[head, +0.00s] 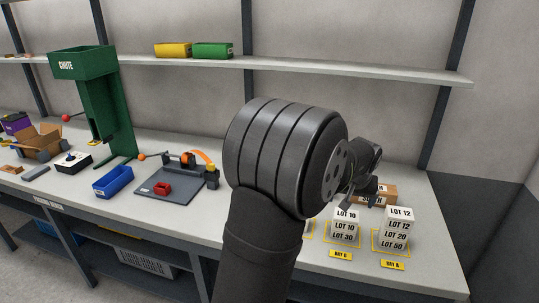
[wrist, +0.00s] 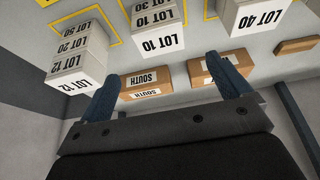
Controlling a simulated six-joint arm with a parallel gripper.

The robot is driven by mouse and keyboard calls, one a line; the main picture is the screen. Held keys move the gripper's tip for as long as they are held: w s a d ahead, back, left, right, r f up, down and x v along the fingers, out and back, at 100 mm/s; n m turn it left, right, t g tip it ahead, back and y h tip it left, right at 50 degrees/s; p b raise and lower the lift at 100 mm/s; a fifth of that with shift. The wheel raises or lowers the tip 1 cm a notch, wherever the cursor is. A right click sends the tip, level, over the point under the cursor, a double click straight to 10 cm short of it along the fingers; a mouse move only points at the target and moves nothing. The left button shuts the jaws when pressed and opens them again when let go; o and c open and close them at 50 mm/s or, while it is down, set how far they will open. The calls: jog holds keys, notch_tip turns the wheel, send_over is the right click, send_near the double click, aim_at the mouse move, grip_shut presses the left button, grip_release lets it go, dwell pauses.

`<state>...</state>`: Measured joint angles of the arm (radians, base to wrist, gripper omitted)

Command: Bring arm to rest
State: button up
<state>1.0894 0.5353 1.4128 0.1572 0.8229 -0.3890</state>
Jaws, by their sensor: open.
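My gripper (wrist: 170,90) shows in the wrist view with its two blue-grey fingers spread wide apart and nothing between them. Brown cartons labelled SOUTH (wrist: 147,84) lie on the bench beyond the fingers. White boxes marked LOT 12 (wrist: 78,82), LOT 10 (wrist: 158,38) and LOT 40 (wrist: 250,22) stand around them. In the head view my dark arm fills the middle and hides part of the bench. My gripper (head: 361,188) is partly hidden behind the arm, near the right-hand lot stacks.
Lot stacks stand in yellow-outlined bays (head: 392,248) at the right. A green chute (head: 84,66), a blue bin (head: 113,182) and a dark plate (head: 167,187) with a red part are at the left. A shelf (head: 300,69) with yellow and green bins runs above.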

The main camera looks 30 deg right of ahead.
aim_at(346, 215)
jog(key=x, duration=1.1)
jog(key=shift+f, duration=0.3)
jog(key=shift+r, duration=1.35)
